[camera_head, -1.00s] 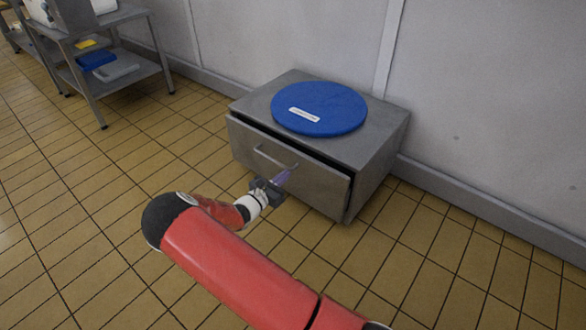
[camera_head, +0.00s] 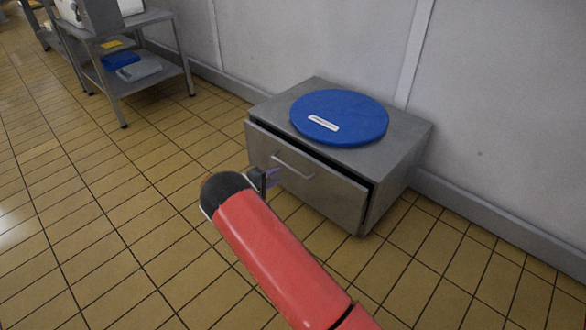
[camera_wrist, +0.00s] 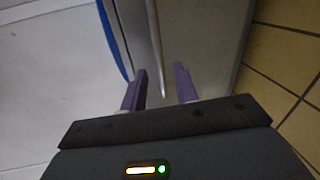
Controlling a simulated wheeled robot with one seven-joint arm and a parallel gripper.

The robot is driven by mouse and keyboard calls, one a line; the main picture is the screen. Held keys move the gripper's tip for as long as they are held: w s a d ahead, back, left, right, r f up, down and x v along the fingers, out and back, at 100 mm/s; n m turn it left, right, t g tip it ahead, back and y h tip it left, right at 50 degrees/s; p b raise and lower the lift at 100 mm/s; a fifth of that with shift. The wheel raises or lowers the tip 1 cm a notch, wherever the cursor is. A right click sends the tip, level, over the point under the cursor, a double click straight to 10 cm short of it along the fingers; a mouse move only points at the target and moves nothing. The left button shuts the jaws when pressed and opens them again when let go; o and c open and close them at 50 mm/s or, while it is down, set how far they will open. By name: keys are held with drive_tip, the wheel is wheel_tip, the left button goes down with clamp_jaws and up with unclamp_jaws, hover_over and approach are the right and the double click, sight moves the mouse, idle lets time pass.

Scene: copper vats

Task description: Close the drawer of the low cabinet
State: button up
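The low grey metal cabinet (camera_head: 405,140) stands against the wall. Its drawer (camera_head: 325,195) is slightly open, with a dark gap along the top and right edges of its front. A bar handle (camera_head: 293,165) runs across the front; it also shows in the wrist view (camera_wrist: 154,45). My gripper (camera_head: 273,177) is in front of the drawer, near the handle's left end. In the wrist view its purple fingers (camera_wrist: 160,88) are apart, with the handle bar appearing between them. Whether the bar lies within their reach I cannot tell. My arm hides part of the gripper in the head view.
A blue round lid-like disc (camera_head: 340,117) with a white label lies on the cabinet top. A metal shelf table (camera_head: 150,75) stands at the back left. The tiled floor (camera_head: 110,200) left of and before the cabinet is clear.

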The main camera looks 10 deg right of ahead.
sight(289, 166)
drive_tip(key=shift+m, duration=0.5)
drive_tip(key=x, duration=0.8)
drive_tip(key=shift+w+a+r, duration=0.1)
drive_tip(key=shift+w, duration=0.2)
clamp_jaws()
